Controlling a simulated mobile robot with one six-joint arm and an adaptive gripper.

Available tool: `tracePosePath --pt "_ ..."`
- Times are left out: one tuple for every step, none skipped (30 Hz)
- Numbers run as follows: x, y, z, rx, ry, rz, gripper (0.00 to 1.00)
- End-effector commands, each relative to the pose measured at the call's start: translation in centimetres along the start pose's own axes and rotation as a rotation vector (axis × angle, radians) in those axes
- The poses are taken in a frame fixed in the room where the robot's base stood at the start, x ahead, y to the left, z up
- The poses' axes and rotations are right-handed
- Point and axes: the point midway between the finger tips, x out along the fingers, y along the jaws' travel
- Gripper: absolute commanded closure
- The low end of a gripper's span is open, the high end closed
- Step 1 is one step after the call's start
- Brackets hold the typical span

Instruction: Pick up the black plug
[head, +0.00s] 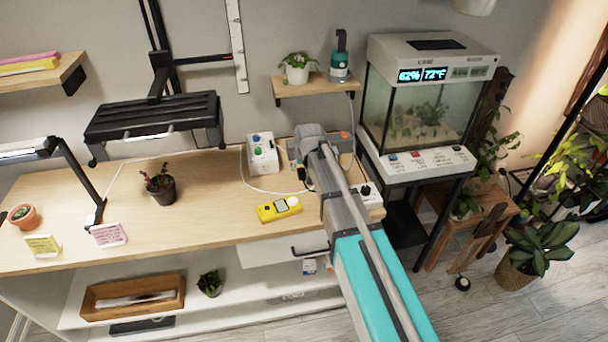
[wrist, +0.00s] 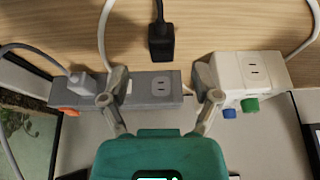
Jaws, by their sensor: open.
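The black plug (wrist: 161,42) lies on the wooden tabletop in the wrist view, with its black cord running to the top edge. My gripper (wrist: 161,74) is open, its two fingers spread to either side below the plug in the picture, with nothing between them. A grey power strip (wrist: 150,88) lies behind the fingers, one outlet visible. In the head view my arm hides most of this spot; a small dark piece (head: 302,174) beside it may be the plug.
A white outlet box (wrist: 236,72) with blue and green buttons stands close to one finger; it also shows in the head view (head: 262,155). A yellow meter (head: 279,209) lies nearer the table's front. A terrarium (head: 415,110) stands right.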

Motion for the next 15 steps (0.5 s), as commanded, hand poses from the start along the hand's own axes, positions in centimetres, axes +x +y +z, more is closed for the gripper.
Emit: tracePosePath --pt "0.4 0.0 0.0 0.000 0.000 0.000 0.20" --pt "0.6 0.0 0.0 0.000 0.000 0.000 0.20" --pt "0.9 -0.1 0.0 0.000 0.000 0.000 0.20" --pt "1.1 -0.1 0.0 0.000 0.000 0.000 0.20" --pt "1.3 -0.1 -0.1 0.000 0.000 0.000 0.20" --pt "1.7 -0.1 -0.1 0.000 0.000 0.000 0.20" --pt "1.9 -0.1 -0.1 0.000 0.000 0.000 0.20" --pt "2.2 -0.1 -0.1 0.000 0.000 0.000 0.20" --pt "2.6 -0.1 -0.1 0.000 0.000 0.000 0.20" --pt "2.8 -0.2 -0.2 0.000 0.000 0.000 0.20" --pt "3.1 -0.2 -0.2 0.000 0.000 0.000 0.20" --pt "3.4 -0.2 -0.2 0.000 0.000 0.000 0.20" --pt "3.6 -0.2 -0.2 0.000 0.000 0.000 0.20" --pt "3.9 -0.2 -0.2 0.000 0.000 0.000 0.20" --pt "4.1 -0.2 -0.2 -0.001 0.001 -0.001 0.20"
